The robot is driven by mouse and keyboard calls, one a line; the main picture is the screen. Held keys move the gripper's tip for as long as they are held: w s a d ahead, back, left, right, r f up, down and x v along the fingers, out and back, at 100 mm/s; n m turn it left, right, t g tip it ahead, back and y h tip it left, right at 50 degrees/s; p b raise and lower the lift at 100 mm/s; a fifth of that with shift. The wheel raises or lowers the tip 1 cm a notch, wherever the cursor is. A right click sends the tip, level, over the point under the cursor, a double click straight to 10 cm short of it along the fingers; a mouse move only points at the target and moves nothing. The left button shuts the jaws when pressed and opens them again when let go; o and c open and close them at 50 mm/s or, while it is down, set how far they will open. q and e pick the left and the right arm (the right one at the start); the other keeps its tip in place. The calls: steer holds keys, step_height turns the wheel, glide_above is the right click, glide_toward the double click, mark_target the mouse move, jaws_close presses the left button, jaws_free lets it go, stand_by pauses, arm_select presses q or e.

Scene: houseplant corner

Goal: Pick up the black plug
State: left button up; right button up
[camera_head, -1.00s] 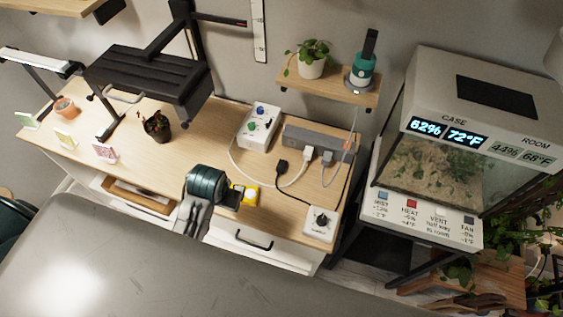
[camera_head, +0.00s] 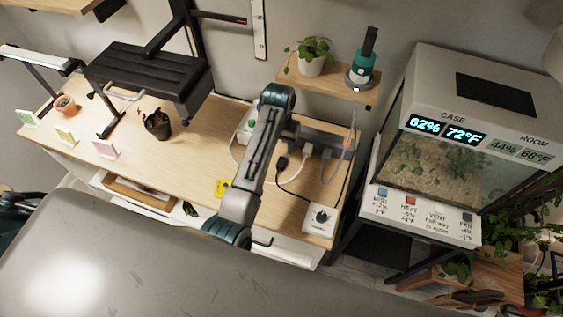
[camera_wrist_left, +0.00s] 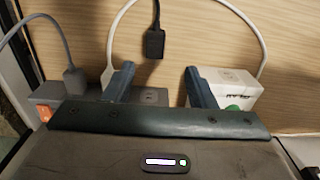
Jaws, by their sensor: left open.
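The black plug (camera_head: 282,162) lies on the wooden desk just in front of the grey power strip (camera_head: 340,142), its black cord running toward the white dial box (camera_head: 320,218). In the left wrist view the black plug (camera_wrist_left: 155,42) lies apart from the strip, beyond the fingertips and between their lines. My left gripper (camera_wrist_left: 159,70) is open and empty, its two fingers on either side of a gap. In the head view my left arm reaches over the desk and its fingers are hidden. My right gripper is in neither view.
A white plug (camera_head: 306,151) and a grey plug (camera_head: 326,157) sit at the strip beside the black one. A shelf (camera_head: 300,82) with a plant overhangs behind.

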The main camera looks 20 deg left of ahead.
mark_target(281, 162)
arm_select(q)
step_height(281, 162, down, 3)
steer(key=shift+f+p, duration=0.2)
steer(key=shift+p, duration=0.15)
steer(key=shift+s+d+f+p, duration=0.1)
steer(key=shift+d+f+p, duration=0.05)
steer(key=shift+f+p, duration=0.35)
steer(key=f, duration=0.1)
steer(key=f+p, duration=0.1)
steer(key=f, duration=0.1)
steer(key=shift+s+d+f, duration=0.15)
steer(key=shift+s+d, duration=0.05)
steer(key=shift+f, duration=0.6)
steer(key=c, duration=1)
steer(key=shift+c, duration=0.5)
steer(key=shift+r, duration=0.1)
